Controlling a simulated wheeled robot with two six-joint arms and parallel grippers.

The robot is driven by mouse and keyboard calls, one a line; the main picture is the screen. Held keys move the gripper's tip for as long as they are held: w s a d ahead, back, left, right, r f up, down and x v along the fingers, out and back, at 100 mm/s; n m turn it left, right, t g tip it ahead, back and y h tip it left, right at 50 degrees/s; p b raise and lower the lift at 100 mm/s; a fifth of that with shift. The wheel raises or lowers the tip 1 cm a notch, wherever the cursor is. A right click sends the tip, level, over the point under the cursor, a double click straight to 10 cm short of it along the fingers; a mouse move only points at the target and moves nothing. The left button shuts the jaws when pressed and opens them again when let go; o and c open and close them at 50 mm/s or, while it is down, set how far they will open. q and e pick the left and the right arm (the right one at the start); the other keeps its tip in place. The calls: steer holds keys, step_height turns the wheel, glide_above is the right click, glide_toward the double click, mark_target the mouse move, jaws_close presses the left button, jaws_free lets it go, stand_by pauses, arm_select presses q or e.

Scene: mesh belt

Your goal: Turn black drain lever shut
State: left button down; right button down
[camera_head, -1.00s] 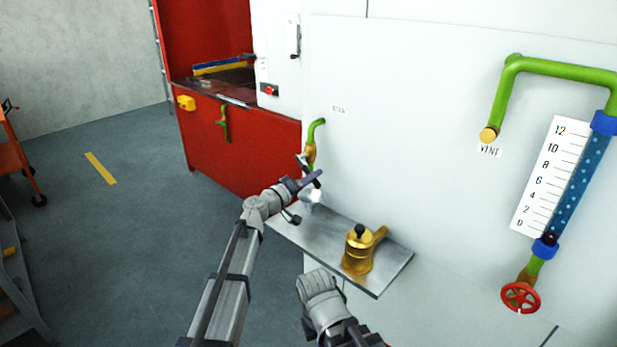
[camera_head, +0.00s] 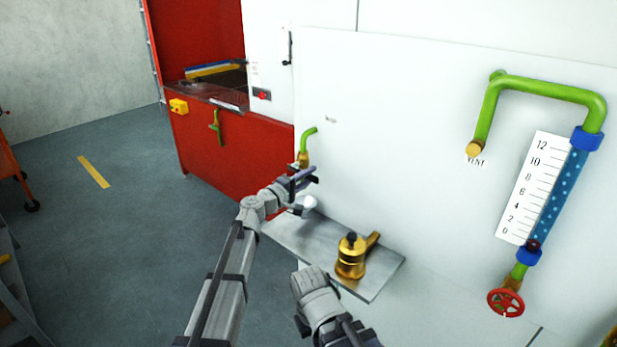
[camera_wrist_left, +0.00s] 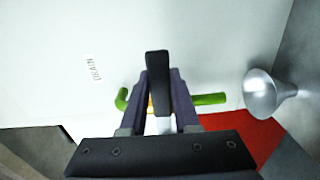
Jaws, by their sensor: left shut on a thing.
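The black drain lever (camera_wrist_left: 157,75) shows in the left wrist view, standing up between the fingers of my left gripper (camera_wrist_left: 160,108). The fingers are shut on it. Behind them runs the green drain pipe (camera_wrist_left: 208,99), with the DRAIN label (camera_wrist_left: 92,69) on the white panel to its left. In the head view my left gripper (camera_head: 304,180) is just below the bent green drain pipe (camera_head: 308,139) and its brass valve body; the lever is hard to make out there. My right gripper is not in view; only part of that arm shows.
A silver funnel (camera_wrist_left: 262,93) is beside the pipe outlet. Below my left gripper, a metal shelf (camera_head: 300,240) holds a brass pot (camera_head: 350,258). A gauge tube (camera_head: 561,190) and red handwheel (camera_head: 506,302) are on the right. A red machine (camera_head: 240,150) stands behind.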

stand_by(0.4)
arm_select(q)
steer(key=c, duration=0.6)
jaws_free()
steer(key=shift+c, duration=0.2)
steer(key=shift+s+a, duration=0.1)
steer(key=shift+a, duration=0.05)
steer(key=v, duration=0.7)
steer(key=shift+s+a, duration=0.2)
steer(key=shift+s, duration=0.05)
